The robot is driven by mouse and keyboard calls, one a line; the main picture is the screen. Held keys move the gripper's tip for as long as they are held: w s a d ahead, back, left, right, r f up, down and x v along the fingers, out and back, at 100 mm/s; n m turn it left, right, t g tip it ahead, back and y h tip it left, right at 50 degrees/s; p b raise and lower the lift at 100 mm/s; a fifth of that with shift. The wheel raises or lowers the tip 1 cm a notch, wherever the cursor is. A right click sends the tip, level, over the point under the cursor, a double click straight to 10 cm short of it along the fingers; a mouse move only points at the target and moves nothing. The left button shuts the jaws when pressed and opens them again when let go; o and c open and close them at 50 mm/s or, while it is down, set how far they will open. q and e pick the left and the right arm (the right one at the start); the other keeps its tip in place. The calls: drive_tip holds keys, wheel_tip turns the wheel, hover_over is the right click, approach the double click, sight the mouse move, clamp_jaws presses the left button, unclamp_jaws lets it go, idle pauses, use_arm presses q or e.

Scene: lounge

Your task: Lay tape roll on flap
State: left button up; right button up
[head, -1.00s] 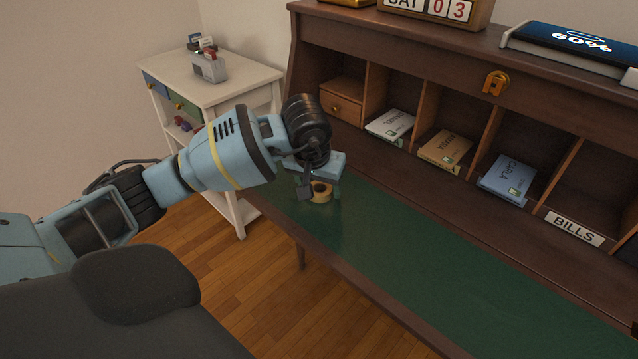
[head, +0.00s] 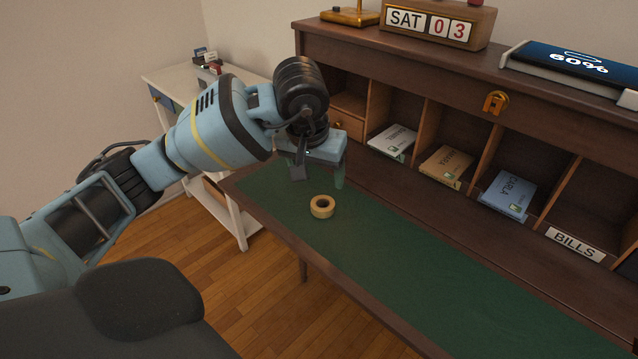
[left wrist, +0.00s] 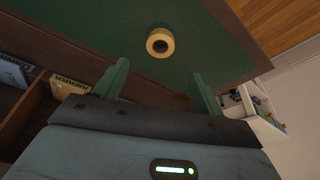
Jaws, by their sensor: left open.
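The tan tape roll (head: 322,206) lies flat on the green surface of the desk flap (head: 400,262), near its left end. My left gripper (head: 318,180) is open and empty above and behind the roll, apart from it. In the left wrist view the tape roll (left wrist: 160,43) lies on the green flap (left wrist: 95,28), beyond the two spread green fingers (left wrist: 160,85). My right gripper is not in view.
Pigeonholes behind the flap hold a white packet (head: 391,141), a tan packet (head: 446,165) and a blue packet (head: 508,192). A white side table (head: 160,75) stands at the left. The flap's middle and right are clear.

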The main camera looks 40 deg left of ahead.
use_arm(q)
drive_tip(key=shift+v, duration=1)
